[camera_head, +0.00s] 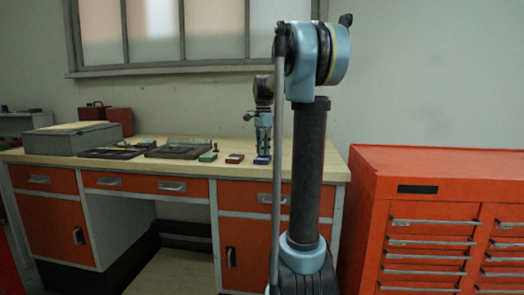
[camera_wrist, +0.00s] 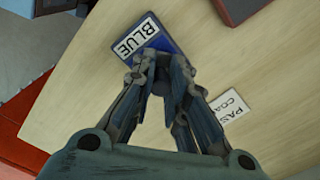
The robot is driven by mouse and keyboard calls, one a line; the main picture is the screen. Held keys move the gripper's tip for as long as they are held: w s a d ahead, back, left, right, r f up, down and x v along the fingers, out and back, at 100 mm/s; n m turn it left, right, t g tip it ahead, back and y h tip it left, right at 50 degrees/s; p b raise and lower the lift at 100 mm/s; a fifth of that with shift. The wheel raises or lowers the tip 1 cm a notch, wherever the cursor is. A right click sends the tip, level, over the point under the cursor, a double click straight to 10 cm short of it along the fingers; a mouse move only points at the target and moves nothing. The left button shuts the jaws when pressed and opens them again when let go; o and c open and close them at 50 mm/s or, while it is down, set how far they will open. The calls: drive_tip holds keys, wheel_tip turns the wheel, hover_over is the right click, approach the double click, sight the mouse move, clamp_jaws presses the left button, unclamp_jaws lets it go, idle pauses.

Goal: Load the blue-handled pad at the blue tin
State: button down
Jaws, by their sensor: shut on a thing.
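The blue tin (camera_head: 262,160) sits near the right front of the wooden desk. In the wrist view the blue tin (camera_wrist: 152,37) shows a white label reading BLUE. My gripper (camera_head: 263,146) points down just above the tin. In the wrist view my gripper (camera_wrist: 170,68) is closed, its fingertips over the tin's lower edge. Something dark blue shows between the fingers, which fits the blue-handled pad. Its lower end is hidden by the fingers, so I cannot tell whether it touches the tin.
A red tin (camera_head: 234,158) and a green tin (camera_head: 208,157) stand to the left on the desk (camera_head: 160,142). A white printed card (camera_wrist: 231,104) lies right of my gripper in the wrist view. An orange tool chest (camera_head: 430,215) stands right of the desk.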

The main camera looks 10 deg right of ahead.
drive_tip(key=shift+r, duration=3.45)
